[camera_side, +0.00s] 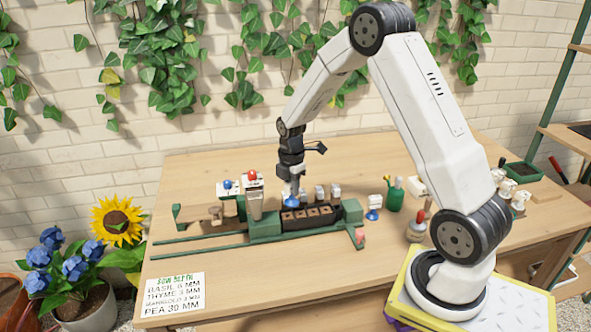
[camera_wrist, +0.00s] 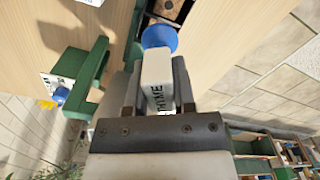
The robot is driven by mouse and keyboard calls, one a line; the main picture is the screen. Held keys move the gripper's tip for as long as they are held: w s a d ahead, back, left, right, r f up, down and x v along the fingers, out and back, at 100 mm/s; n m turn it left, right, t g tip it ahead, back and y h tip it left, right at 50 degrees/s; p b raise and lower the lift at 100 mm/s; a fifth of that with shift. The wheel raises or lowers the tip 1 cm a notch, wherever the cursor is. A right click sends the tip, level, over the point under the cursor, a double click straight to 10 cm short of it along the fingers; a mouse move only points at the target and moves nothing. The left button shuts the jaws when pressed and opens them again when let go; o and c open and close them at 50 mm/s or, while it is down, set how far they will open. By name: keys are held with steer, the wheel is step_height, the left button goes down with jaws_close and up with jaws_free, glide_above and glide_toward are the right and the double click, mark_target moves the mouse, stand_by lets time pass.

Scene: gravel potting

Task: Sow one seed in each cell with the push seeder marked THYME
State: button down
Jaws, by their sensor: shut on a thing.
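My gripper (camera_side: 291,184) is shut on the push seeder marked THYME, which has a white body with dark lettering (camera_wrist: 157,82) and a blue end (camera_wrist: 159,37). My gripper's fingers (camera_wrist: 157,66) flank the white body in the wrist view. In the side view the seeder's blue end (camera_side: 291,202) is low over the left part of a dark cell tray (camera_side: 322,222); I cannot tell whether it touches. The tray's cells show brown fill. Part of the tray shows at the top of the wrist view, beyond the blue end. Seeds are too small to see.
Green blocks (camera_side: 265,227) and (camera_side: 351,210) flank the tray, with green rails (camera_side: 200,238) at left. A red-topped device (camera_side: 253,181) stands close left. Several small white-topped items stand behind the tray. Another blue-based seeder (camera_side: 374,207) and a green cup (camera_side: 395,197) stand right. A depth sign (camera_side: 173,293) lies front left.

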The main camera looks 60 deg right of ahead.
mark_target(287, 193)
steer(key=shift+w+a, duration=0.45)
steer(key=shift+a, duration=0.1)
steer(key=shift+f, duration=0.1)
steer(key=shift+f, duration=1.3)
steer(key=shift+f, duration=0.6)
stand_by(0.4)
steer(key=shift+r, duration=0.1)
steer(key=shift+r, duration=1.4)
